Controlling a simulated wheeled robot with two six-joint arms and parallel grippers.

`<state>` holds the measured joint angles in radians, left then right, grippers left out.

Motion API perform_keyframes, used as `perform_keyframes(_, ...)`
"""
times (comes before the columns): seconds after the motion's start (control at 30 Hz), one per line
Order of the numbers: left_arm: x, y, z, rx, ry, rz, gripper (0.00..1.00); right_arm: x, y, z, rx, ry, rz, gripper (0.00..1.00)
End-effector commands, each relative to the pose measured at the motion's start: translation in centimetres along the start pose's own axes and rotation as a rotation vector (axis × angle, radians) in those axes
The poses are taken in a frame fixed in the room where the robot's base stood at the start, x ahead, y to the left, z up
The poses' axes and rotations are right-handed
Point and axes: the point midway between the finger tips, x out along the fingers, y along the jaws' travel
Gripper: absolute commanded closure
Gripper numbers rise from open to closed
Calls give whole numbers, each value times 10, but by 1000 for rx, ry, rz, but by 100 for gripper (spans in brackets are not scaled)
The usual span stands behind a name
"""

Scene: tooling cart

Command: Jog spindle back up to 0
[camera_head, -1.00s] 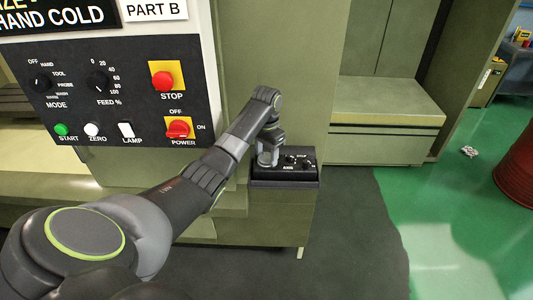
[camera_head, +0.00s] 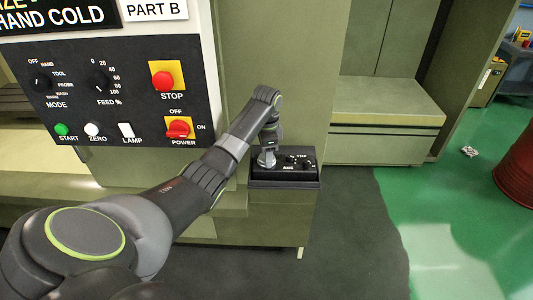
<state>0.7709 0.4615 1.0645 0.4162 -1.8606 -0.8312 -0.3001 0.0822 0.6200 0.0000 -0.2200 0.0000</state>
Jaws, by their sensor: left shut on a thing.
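A small black control box (camera_head: 285,178) with dark knobs and white lettering, partly reading AXIS and STEP, sits on a green ledge right of the main panel. My left gripper (camera_head: 267,160) points down onto the left part of the box's top and is shut on a control there, which the gripper hides. The knobs to its right (camera_head: 303,162) stay in view. No spindle or position readout can be made out. My right gripper is not in view.
The main panel (camera_head: 115,92) has MODE and FEED dials, a red STOP button (camera_head: 162,80), START, ZERO and LAMP buttons and a red POWER switch (camera_head: 180,128). A red drum (camera_head: 516,170) stands at the far right on green floor.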

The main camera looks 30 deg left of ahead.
Motion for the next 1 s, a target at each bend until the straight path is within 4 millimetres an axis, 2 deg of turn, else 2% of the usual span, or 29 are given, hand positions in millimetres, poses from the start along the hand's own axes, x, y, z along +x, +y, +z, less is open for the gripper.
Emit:
perform_keyframes(0.5, 1, 1, -1, 26, 2, 2, 73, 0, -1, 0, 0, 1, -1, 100)
perform_keyframes(0.53, 1, 1, -1, 25, 2, 2, 48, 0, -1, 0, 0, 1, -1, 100)
perform_keyframes(0.67, 1, 1, -1, 25, 1, 2, 31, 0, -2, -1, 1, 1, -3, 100)
perform_keyframes(0.7, 1, 1, 0, 25, 1, 2, 28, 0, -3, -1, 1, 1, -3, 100)
perform_keyframes(1.0, -2, 0, -1, 24, 1, 0, 28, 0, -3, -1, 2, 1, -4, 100)
